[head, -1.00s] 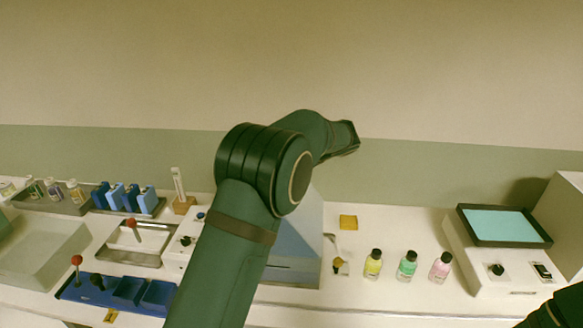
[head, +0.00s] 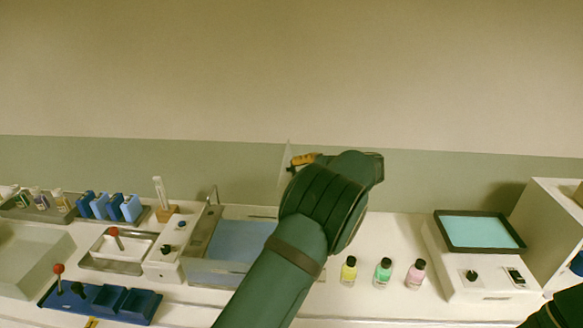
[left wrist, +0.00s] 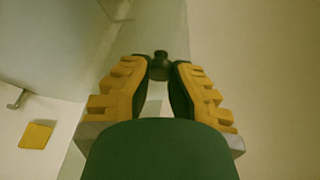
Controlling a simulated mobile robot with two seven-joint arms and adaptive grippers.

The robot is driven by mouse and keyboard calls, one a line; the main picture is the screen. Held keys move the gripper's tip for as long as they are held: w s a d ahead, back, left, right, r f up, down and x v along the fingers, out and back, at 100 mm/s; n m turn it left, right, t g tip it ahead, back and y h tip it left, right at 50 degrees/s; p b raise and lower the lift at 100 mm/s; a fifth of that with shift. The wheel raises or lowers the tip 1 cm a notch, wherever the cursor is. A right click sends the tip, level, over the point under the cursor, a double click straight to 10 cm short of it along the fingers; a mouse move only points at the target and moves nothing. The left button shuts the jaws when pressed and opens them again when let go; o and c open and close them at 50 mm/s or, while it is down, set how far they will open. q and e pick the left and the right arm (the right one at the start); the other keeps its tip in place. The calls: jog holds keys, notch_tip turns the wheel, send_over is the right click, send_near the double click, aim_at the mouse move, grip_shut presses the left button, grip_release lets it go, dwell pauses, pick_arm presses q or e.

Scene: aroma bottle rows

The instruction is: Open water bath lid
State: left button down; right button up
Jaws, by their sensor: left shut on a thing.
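The water bath (head: 188,272) stands left of the middle in the head view, with blue water showing in its open top. Its lid (head: 287,158) is a thin, clear panel standing up at the back right of the bath, partly hidden by my left arm. In the left wrist view, the yellow fingers of my left gripper (left wrist: 161,72) are shut on the dark lid knob (left wrist: 160,62). The gripper also shows at the lid in the head view (head: 301,160). My right gripper is out of view.
Yellow, green and pink bottles (head: 384,271) stand right of my left arm. A device with a teal screen (head: 479,231) is further right. A steel tray (head: 92,262), blue rack (head: 135,304) and blue bottles (head: 108,207) are at left.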

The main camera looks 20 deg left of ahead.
pick_arm(q)
jog(key=shift+w+d, duration=0.2)
jog(key=shift+d, duration=0.25)
jog(key=c, duration=1.1)
grip_release()
jog(key=o, duration=0.4)
jog(key=shift+w+f, duration=0.1)
jog(key=shift+w, duration=0.05)
jog(key=v, duration=1.2)
jog(key=shift+f, duration=0.1)
